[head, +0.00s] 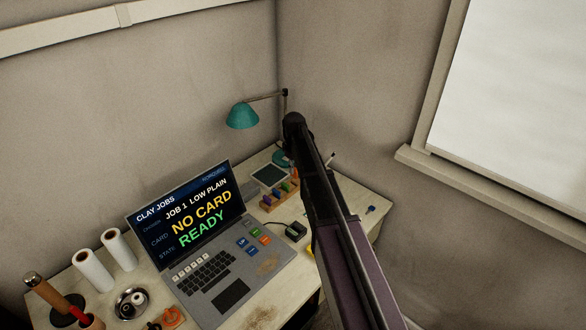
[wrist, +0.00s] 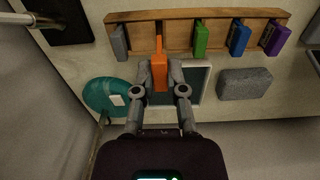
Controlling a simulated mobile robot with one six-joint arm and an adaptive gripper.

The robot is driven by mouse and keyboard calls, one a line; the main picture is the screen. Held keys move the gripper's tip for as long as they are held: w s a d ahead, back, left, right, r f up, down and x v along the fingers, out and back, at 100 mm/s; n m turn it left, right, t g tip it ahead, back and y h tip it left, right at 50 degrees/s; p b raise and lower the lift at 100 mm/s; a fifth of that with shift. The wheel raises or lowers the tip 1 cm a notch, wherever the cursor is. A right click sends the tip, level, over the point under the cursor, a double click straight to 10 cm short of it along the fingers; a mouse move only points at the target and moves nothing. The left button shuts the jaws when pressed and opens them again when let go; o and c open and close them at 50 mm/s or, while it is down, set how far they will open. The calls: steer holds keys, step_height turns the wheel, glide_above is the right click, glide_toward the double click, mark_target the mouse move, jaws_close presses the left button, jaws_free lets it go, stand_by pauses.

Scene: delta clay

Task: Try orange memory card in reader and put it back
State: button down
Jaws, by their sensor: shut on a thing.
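The orange memory card (wrist: 159,74) stands between my fingertips in the wrist view. My gripper (wrist: 160,66) is shut on it. The card's far end overlaps the wooden card rack (wrist: 272,15), between a grey card (wrist: 119,43) and a green card (wrist: 201,39); I cannot tell whether it sits in its slot or is just above it. The rack also shows in the head view (head: 268,207), where my arm hides the gripper. A small dark box with a cable, seemingly the reader (head: 295,231), is right of the laptop (head: 203,282). The screen reads "NO CARD" and "READY".
Blue (wrist: 239,41) and purple (wrist: 273,38) cards stand in the rack. A grey block (wrist: 244,84) and a teal round thing (wrist: 107,96) lie near it. A teal lamp (head: 242,116) rises behind. White rolls (head: 92,270) and a metal bowl (head: 131,302) stand left of the laptop.

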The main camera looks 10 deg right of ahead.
mark_target(294, 176)
steer(key=shift+f+b, duration=1.1)
steer(key=shift+f, duration=0.25)
steer(key=shift+w+f+b, duration=0.1)
steer(key=shift+f+b, duration=0.85)
stand_by(0.6)
steer(key=c, duration=0.6)
jaws_free()
steer(key=o, duration=0.3)
steer(key=shift+r, duration=0.15)
steer(key=shift+r+p, duration=3.4)
steer(key=shift+p, duration=0.15)
